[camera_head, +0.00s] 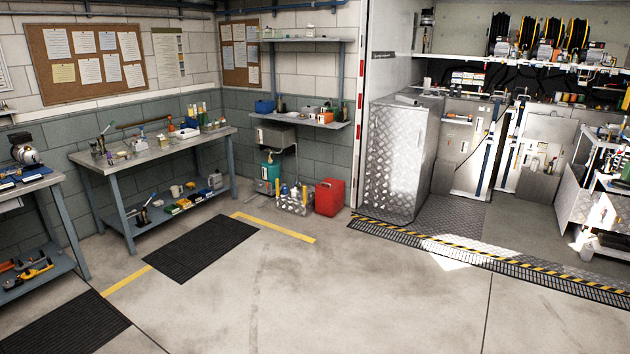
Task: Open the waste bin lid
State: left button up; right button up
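I cannot make out for sure which thing is the waste bin. A red box-like container (329,197) stands upright on the floor near the back wall, left of the metal enclosure. It looks closed on top, but it is too small to tell whether it has a lid. A tall diamond-plate metal box (398,160) stands to its right; its top looks closed. Neither of my grippers is in view.
A workbench (150,157) with tools stands at the left, and another bench (38,270) is at the left edge. Black mats (203,248) lie on the floor. A yellow-black striped grating edge (490,262) borders the metal enclosure at the right. The middle floor is clear.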

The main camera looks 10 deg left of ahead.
aim_at(332, 184)
jog(key=i+j+u, duration=0.25)
jog(key=i, duration=0.95)
jog(key=i+u, duration=0.25)
jog(key=i, duration=1.55)
jog(key=i+j+z, duration=0.1)
jog(key=i, duration=0.55)
jog(key=i+j, duration=0.1)
jog(key=i, duration=1.25)
jog(key=i+j+z, duration=0.1)
jog(key=i, duration=0.55)
jog(key=i+j+z, duration=0.15)
jog(key=i, duration=0.25)
jog(key=i+z, duration=0.2)
jog(key=i, duration=0.3)
jog(key=i+j+z, duration=0.2)
jog(key=i, duration=0.3)
jog(key=i+z, duration=0.2)
jog(key=i, duration=0.25)
jog(key=i+j+z, duration=0.2)
jog(key=i, duration=0.3)
jog(key=i+j+z, duration=0.2)
jog(key=i+j, duration=0.15)
jog(key=i, duration=0.1)
